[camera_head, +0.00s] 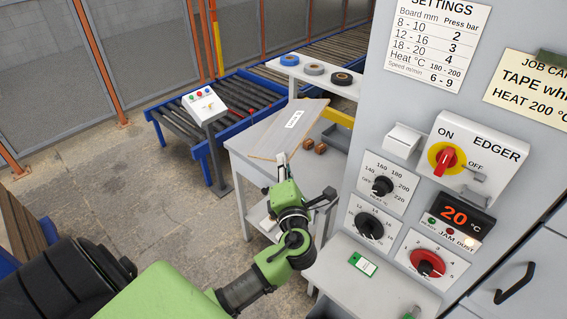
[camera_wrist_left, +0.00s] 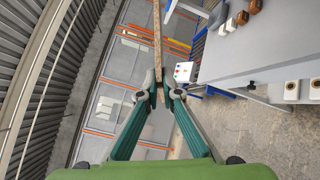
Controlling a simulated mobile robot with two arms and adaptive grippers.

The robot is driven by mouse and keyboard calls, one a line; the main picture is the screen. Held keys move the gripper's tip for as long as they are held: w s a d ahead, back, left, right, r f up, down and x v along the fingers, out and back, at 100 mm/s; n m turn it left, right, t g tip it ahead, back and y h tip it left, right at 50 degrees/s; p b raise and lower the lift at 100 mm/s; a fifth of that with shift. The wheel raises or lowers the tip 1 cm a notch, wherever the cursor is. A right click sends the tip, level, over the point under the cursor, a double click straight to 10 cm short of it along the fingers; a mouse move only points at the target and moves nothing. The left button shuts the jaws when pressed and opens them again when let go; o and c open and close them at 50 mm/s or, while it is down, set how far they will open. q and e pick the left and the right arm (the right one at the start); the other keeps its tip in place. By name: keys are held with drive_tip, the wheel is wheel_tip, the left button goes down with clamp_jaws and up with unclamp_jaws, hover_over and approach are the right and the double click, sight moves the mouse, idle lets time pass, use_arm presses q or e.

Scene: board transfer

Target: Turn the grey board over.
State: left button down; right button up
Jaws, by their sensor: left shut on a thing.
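The grey board (camera_head: 275,138) is a flat panel with brown edges and a white label on the face turned toward the head camera. My left gripper (camera_head: 282,160) is shut on its near edge. In the left wrist view the board (camera_wrist_left: 157,35) shows edge-on as a thin brown strip, with the fingertips (camera_wrist_left: 158,90) closed around its end. The board is at the grey table (camera_head: 243,146); I cannot tell whether it touches the top. Its other face is hidden in the head view. My right gripper is not in view.
Brown blocks (camera_head: 308,144) sit beside the board. A raised shelf (camera_head: 300,74) behind carries several tape rolls (camera_head: 342,79). A control box (camera_head: 204,105) and roller conveyor (camera_head: 172,121) stand left. The edger machine (camera_head: 400,110) stands close on the right.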

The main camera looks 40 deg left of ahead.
use_arm(q)
drive_tip(key=shift+w+d+r+m, duration=0.2)
drive_tip(key=shift+r+m, duration=0.15)
drive_tip(key=shift+m, duration=0.55)
drive_tip(key=shift+s+a+f+m, duration=0.15)
drive_tip(key=shift+a+m, duration=0.15)
drive_tip(key=shift+m, duration=0.1)
drive_tip(key=shift+d, duration=0.2)
drive_tip(key=shift+a+m, duration=0.2)
drive_tip(key=shift+m, duration=0.4)
drive_tip(key=shift+d+m, duration=0.2)
drive_tip(key=shift+m, duration=0.2)
drive_tip(key=shift+a+f, duration=0.1)
drive_tip(key=shift+a, duration=0.05)
drive_tip(key=shift+s+f, duration=0.1)
drive_tip(key=shift+s, duration=0.05)
